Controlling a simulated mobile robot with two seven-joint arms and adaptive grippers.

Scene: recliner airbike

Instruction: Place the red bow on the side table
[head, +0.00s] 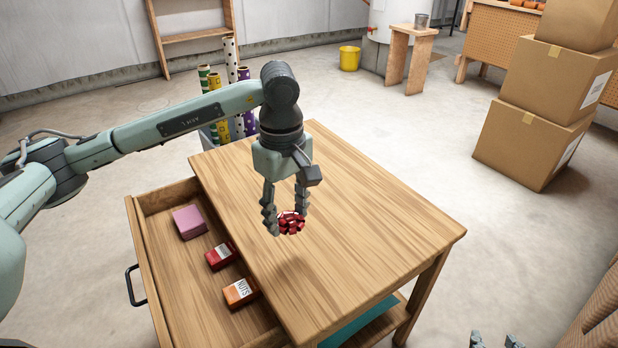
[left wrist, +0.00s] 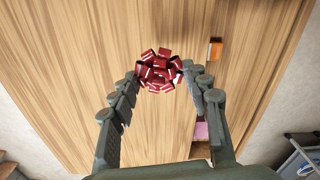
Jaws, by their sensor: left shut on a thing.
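The red bow (head: 292,223) is a shiny ribbon rosette between the fingertips of my left gripper (head: 286,226). The gripper points down and is shut on it, above the wooden table with the pulled-out drawer (head: 360,225). A shadow lies on the tabletop below; the exact height is hard to judge. In the left wrist view the bow (left wrist: 160,72) sits between the two finger ends (left wrist: 159,74). My right gripper (head: 494,342) shows only its fingertips at the bottom edge, apart and with nothing visible between them.
The open drawer (head: 160,262) holds a pink block (head: 189,222), a red box (head: 221,255) and an orange box (head: 240,292). Patterned rolls (head: 231,70) stand behind the table. A small wooden stand (head: 400,45) with a metal can and stacked cartons (head: 530,140) are farther off. The tabletop is otherwise clear.

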